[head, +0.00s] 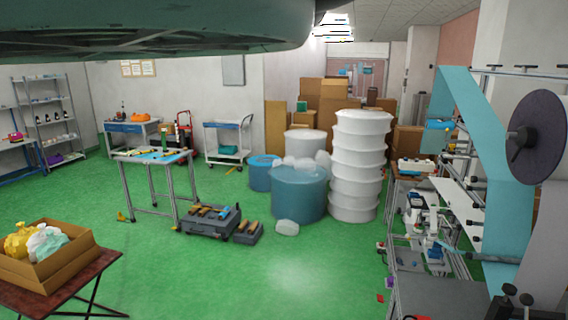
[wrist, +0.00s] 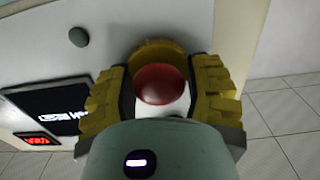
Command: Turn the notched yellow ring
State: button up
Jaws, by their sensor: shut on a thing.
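In the wrist view, the notched yellow ring (wrist: 158,50) surrounds a domed red button on a pale panel. Its far edge shows above the button; my gripper's body covers the near side. My gripper (wrist: 162,88) is shut on the ring, with ridged yellow parts to the left and right of the button. I cannot tell clearly where the ring ends and the fingers begin. The ring does not show in the head view, where a dark green part of mine crosses the top.
Beside the ring are a dark display (wrist: 55,110) and a small red readout (wrist: 38,138). In the head view, a machine with a blue web (head: 485,130) stands at right. A wheeled table (head: 150,156) and white drums (head: 358,165) stand on open green floor.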

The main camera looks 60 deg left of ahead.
jog(key=shift+f, duration=0.1)
dwell(0.3)
jog(key=o, duration=1.2)
jog(key=v, duration=0.7)
jog(key=shift+s+a, duration=0.15)
